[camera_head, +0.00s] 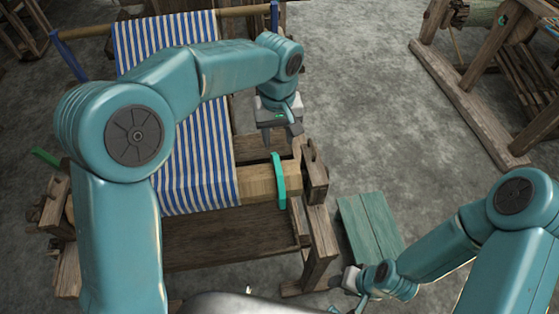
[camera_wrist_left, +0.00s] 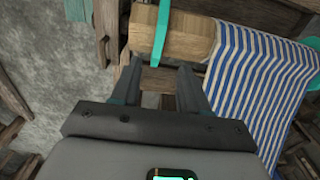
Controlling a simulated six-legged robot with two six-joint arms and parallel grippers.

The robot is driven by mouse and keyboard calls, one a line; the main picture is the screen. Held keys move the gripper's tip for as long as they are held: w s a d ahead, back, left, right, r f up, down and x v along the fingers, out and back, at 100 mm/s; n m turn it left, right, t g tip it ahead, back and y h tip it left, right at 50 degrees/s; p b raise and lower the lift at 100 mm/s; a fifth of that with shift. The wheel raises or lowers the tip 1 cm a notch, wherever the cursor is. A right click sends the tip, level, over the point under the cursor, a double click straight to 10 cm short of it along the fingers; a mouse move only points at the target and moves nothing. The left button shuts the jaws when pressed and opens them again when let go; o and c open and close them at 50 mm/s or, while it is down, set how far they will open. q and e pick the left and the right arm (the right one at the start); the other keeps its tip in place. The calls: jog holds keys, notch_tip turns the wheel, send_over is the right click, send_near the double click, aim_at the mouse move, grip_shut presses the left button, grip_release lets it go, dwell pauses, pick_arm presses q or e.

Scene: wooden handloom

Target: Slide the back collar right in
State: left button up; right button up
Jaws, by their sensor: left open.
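A green collar (camera_head: 279,181) sits around the near wooden beam (camera_head: 257,184), close to its right end and apart from the striped cloth. It also shows in the left wrist view (camera_wrist_left: 161,35) at the top. My left gripper (camera_head: 281,136) hangs above and behind this collar, empty, with its jaws apart. In the left wrist view its fingertips (camera_wrist_left: 160,68) point toward the collar and beam without visibly holding them. A second green collar (camera_head: 45,157) shows at the beam's left side. Blue collars (camera_head: 69,56) (camera_head: 274,17) sit on the far beam. My right gripper (camera_head: 357,287) is low at the bottom; its jaws are unclear.
Blue-and-white striped cloth (camera_head: 190,160) covers much of the near beam. The loom's wooden end post (camera_head: 314,178) stands just right of the collar. A green bench (camera_head: 370,225) is to the right. Another wooden frame (camera_head: 470,95) stands far right, with open grey floor between.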

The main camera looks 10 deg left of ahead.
aim_at(278, 167)
pick_arm(q)
jog(key=f, duration=0.8)
jog(key=f+p, duration=0.1)
jog(key=f, duration=0.3)
jog(key=shift+w+a+f, duration=0.1)
jog(key=shift+w+f, duration=0.15)
jog(key=shift+w, duration=0.05)
jog(key=shift+s+r, duration=0.1)
jog(key=shift+s, duration=0.2)
jog(key=shift+w, duration=0.2)
jog(key=c, duration=0.4)
grip_shut()
